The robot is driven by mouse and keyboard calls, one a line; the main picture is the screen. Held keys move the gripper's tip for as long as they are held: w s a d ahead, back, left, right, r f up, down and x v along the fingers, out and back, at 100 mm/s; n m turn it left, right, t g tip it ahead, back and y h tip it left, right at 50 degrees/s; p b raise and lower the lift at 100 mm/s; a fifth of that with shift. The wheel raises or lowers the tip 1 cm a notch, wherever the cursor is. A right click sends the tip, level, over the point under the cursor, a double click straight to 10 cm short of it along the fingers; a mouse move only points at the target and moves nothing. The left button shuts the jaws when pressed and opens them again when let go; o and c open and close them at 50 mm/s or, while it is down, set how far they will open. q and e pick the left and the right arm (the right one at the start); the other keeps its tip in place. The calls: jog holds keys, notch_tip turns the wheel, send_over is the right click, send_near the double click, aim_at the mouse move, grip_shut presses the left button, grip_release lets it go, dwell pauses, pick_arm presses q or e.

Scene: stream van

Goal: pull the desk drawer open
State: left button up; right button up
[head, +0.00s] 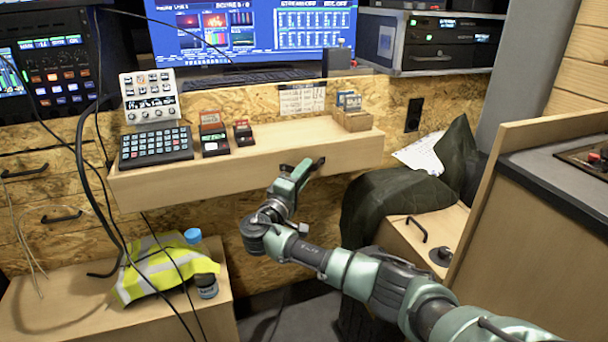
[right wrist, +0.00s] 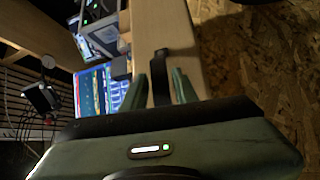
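The desk drawer (head: 235,175) is the pale wooden front below the desk top, and it looks closed. My right gripper (head: 303,170) is at the handle. In the right wrist view its two green fingers (right wrist: 160,85) stand apart, one on each side of the handle, with narrow gaps; contact is not clear. Part of the handle is hidden by the gripper in the head view. My left gripper is not in view.
A keypad (head: 155,146), a button panel (head: 150,97) and small boxes (head: 352,118) stand on the desk. A dark cloth-covered seat (head: 400,205) stands right of the drawer.

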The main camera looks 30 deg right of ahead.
jog(key=shift+d, duration=0.1)
grip_shut()
dwell(1.4)
